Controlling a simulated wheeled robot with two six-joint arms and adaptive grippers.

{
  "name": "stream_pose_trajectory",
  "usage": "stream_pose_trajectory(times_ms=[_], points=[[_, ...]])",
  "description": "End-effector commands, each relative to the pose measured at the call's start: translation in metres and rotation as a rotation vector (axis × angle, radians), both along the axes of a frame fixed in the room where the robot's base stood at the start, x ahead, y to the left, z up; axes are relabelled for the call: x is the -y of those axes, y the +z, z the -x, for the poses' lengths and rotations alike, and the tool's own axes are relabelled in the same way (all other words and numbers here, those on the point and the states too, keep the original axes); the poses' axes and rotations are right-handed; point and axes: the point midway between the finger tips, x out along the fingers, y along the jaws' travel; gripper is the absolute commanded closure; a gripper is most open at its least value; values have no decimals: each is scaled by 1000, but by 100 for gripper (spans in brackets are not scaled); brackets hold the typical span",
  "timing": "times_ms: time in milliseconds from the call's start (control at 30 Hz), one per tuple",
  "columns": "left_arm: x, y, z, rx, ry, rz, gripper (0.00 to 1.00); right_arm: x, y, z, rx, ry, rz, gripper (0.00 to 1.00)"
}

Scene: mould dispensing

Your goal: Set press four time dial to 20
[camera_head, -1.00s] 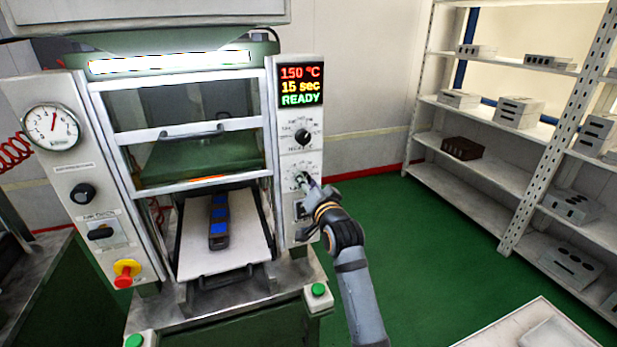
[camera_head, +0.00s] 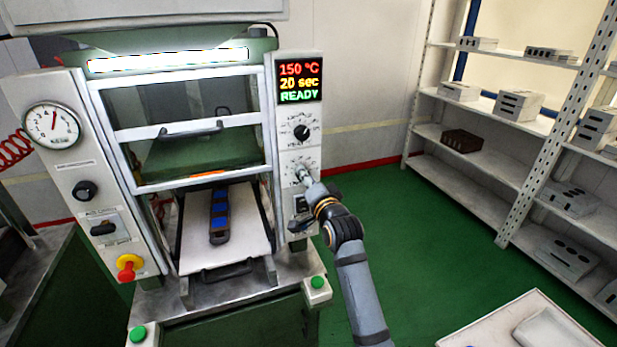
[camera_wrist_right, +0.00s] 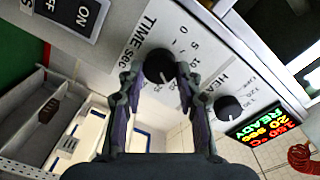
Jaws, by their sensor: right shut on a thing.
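The press (camera_head: 92,150) stands ahead of me, with its control panel on the right post. Its display (camera_head: 300,81) reads 150 °C, 20 sec and READY. The time dial (camera_wrist_right: 159,66) is a black knob on a white scale marked TIME in the right wrist view. My right gripper (camera_head: 303,175) is at this dial, with its fingers (camera_wrist_right: 157,82) on either side of the knob, shut on it. In the head view the gripper mostly hides the knob. The heat dial (camera_head: 301,132) sits just above and is untouched. My left gripper is not in view.
A tray plate (camera_head: 250,232) with a dark mould (camera_head: 219,213) holding blue pieces sticks out of the press. Green buttons (camera_head: 317,283) are at the front corners. A red emergency knob (camera_head: 127,268) is at left. Shelves (camera_head: 470,176) with metal blocks stand right, beyond open green floor.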

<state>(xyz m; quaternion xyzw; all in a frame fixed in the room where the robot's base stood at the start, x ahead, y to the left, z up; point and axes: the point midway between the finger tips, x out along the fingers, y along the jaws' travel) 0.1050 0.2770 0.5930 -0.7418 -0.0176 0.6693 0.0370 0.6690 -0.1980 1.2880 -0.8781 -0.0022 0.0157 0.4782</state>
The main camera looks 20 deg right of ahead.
Motion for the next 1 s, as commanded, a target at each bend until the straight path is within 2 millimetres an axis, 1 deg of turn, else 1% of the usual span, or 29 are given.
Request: stream_pose_trajectory(times_ms=[67, 100, 267, 567, 667, 767, 900, 1000], points=[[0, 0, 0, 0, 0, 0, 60, -1, 1, 0, 2, 1, -2, 97], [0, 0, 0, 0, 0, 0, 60, -1, 1, 0, 2, 2, -2, 64], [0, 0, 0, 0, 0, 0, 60, 0, 1, 0, 2, 1, -1, 42], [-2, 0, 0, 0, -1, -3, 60, 0, 1, 1, 1, 0, 0, 42], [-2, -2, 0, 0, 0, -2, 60, 0, 0, 9, 1, 1, -1, 42], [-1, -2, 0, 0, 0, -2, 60, 0, 1, 29, 1, 1, 0, 42], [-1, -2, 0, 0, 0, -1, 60, 0, 2, 65, 0, 0, -2, 42], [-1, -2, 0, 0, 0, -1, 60, 0, 3, 87, -1, 1, -2, 42]])
